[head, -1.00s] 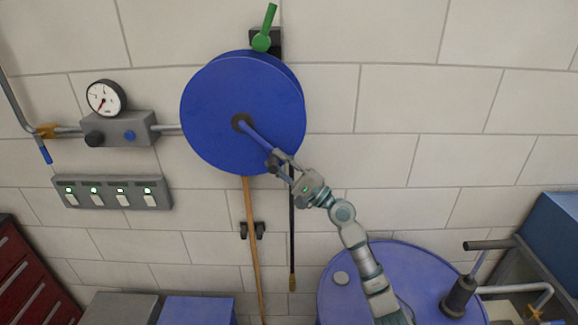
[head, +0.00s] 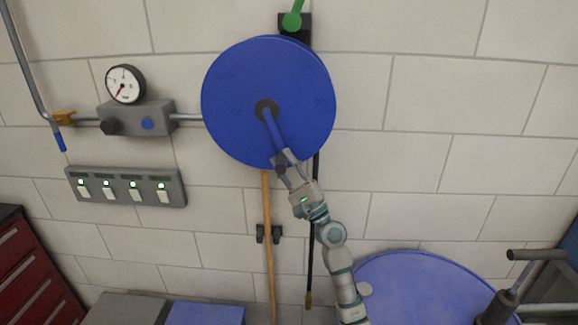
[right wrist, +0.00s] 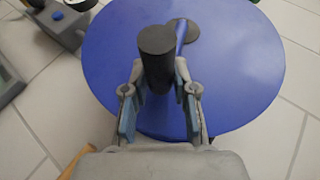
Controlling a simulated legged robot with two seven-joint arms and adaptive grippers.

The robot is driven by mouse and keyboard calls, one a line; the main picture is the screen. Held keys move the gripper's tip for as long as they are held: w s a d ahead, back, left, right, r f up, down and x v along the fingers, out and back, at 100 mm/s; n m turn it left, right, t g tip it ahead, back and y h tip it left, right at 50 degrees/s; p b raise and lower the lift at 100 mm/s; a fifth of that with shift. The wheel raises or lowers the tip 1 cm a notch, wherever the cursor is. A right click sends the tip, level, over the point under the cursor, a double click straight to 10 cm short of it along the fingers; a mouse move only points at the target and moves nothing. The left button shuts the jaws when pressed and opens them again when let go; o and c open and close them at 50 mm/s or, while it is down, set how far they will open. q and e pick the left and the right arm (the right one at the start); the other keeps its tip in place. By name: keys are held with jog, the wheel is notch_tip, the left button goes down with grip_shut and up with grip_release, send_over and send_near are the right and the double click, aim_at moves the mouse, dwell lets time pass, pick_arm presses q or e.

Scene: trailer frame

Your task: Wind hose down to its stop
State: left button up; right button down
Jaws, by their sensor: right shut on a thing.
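The blue hose reel (head: 235,95) is mounted on the tiled wall, and it also fills the back of the right wrist view (right wrist: 240,75). Its crank arm (head: 273,130) runs from the dark hub down and slightly right. My right gripper (head: 284,164) is shut around the black crank handle (right wrist: 156,55), which stands between its fingers in the right wrist view. The tan hose (head: 268,205) hangs straight down from beneath the reel, past a dark wall bracket (head: 268,234). Its lower end is out of view. My left gripper is not in view.
A green lever (head: 292,19) sits above the reel. A gauge (head: 125,84), a grey valve box (head: 150,118) and a switch panel (head: 125,187) are at left. A black line (head: 311,255) hangs right of the hose. A blue drum (head: 430,285) stands lower right.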

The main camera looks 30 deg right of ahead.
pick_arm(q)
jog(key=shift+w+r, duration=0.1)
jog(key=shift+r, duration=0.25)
pick_arm(e)
jog(key=shift+s+a+r, duration=0.15)
jog(key=shift+a+r, duration=0.05)
jog(key=shift+r, duration=0.05)
